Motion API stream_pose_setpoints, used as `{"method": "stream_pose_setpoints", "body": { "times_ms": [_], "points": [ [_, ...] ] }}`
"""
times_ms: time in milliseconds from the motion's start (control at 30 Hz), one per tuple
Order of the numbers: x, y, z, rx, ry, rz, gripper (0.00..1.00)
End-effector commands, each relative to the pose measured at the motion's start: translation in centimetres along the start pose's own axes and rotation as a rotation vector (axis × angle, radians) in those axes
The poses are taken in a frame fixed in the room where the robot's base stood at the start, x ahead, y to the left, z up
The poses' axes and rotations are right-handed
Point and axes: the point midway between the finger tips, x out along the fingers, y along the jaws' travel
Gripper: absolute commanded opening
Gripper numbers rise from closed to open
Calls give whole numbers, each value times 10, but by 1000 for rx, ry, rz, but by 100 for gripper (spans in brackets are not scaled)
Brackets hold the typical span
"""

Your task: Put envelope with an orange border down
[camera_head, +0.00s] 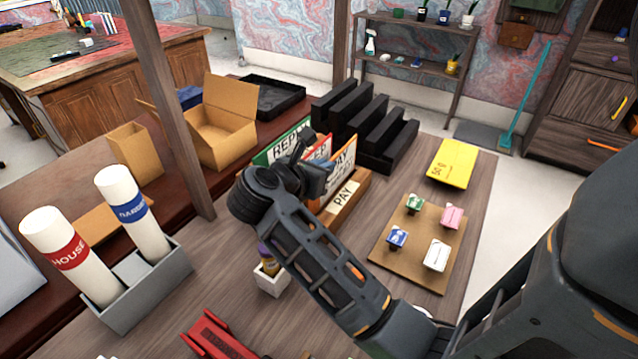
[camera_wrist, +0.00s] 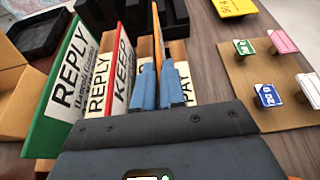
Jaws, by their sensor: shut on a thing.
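The envelope with an orange border (camera_head: 343,157) stands upright, its face reading "PAY". In the wrist view its orange edge (camera_wrist: 157,38) rises between the two blue fingertips. My gripper (camera_wrist: 170,88) is shut on it; the gripper also shows in the head view (camera_head: 322,170). The envelope is over the wooden sorter (camera_head: 347,197), behind its front panel labelled "PAY" (camera_wrist: 184,76). I cannot tell whether its lower edge touches the sorter. A green-bordered "REPLY" envelope (camera_wrist: 62,82) and a red-bordered "KEEP" envelope (camera_wrist: 121,72) stand to its left.
A black stepped rack (camera_head: 370,125) stands just behind the sorter. A yellow envelope (camera_head: 451,163) and a board with several stamps (camera_head: 418,258) lie to the right. A small white holder (camera_head: 271,281) and a grey box with tubes (camera_head: 150,290) stand nearer, left.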

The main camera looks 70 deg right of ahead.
Motion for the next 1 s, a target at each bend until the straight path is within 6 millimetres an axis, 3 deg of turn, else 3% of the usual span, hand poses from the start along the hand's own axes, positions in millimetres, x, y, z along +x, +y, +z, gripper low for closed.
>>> {"method": "stream_pose_setpoints", "body": {
  "times_ms": [133, 400, 833, 867, 1000],
  "points": [
    [-4, 2, -8, -2, -1, 0, 0],
    [10, 2, -40, -3, 0, -1, 0],
    [13, 2, -47, 0, 0, 1, 0],
    [12, 2, -46, 0, 0, 1, 12],
    [12, 2, -46, 0, 0, 1, 25]
  ]
}}
